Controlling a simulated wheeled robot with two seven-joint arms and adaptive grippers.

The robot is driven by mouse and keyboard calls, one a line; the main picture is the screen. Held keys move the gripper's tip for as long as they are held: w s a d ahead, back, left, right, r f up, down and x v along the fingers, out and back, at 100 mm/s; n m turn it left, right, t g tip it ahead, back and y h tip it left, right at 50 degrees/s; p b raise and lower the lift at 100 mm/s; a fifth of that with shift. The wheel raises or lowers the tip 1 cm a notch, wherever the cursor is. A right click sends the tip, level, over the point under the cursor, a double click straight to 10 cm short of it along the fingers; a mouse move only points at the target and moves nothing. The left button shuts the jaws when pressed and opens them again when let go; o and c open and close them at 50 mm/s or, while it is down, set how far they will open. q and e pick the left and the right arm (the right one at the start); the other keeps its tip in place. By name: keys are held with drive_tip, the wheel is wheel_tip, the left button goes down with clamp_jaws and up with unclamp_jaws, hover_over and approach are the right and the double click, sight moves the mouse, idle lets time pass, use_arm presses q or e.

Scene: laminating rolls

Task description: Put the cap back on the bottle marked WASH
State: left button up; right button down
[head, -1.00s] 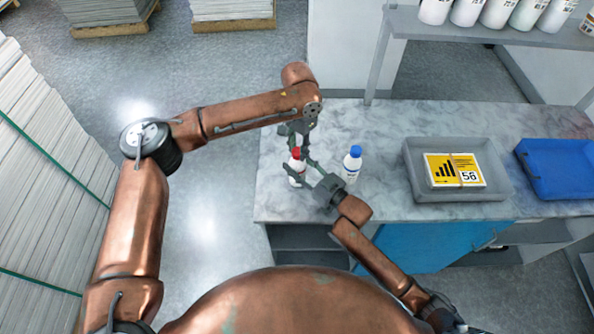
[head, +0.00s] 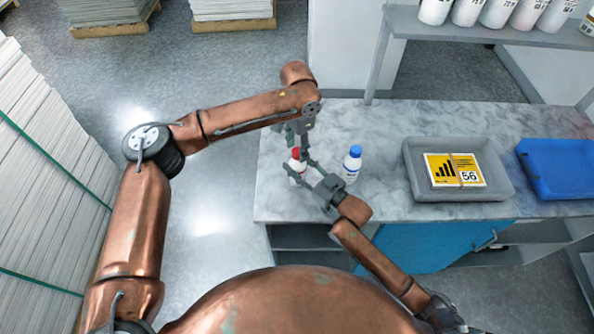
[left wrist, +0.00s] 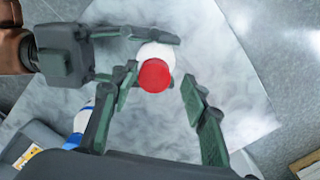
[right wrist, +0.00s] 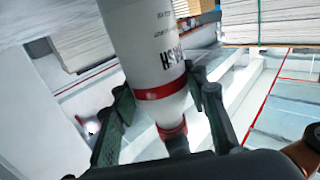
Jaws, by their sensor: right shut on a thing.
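A white bottle (head: 298,172) with a red cap (head: 296,154) stands at the left part of the marble counter. In the right wrist view this bottle (right wrist: 145,45) shows a red band and partly readable lettering that looks like WASH. My right gripper (head: 305,172) is shut on it from the side; its fingers flank the bottle in the right wrist view (right wrist: 160,100). The red cap (left wrist: 154,76) appears seated on the bottle's top. My left gripper (head: 294,138) is over the cap, its fingers (left wrist: 160,95) apart on either side, seemingly not touching it.
A white bottle with a blue cap (head: 352,163) stands close to the right of my right gripper. A grey tray (head: 415,175) with a yellow card and a blue tray (head: 555,165) lie further right. Several bottles stand on the shelf (head: 480,32) at the back.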

use_arm(q)
drive_tip(key=shift+d+r, duration=0.1)
drive_tip(key=shift+d, duration=0.05)
use_arm(e)
drive_tip(key=shift+r, duration=0.15)
use_arm(q)
wheel_tip(320, 180, up, 12)
drive_tip(key=shift+f, duration=0.15)
idle(0.4)
use_arm(e)
drive_tip(key=c, duration=1.1)
unclamp_jaws()
drive_tip(key=v, duration=1.2)
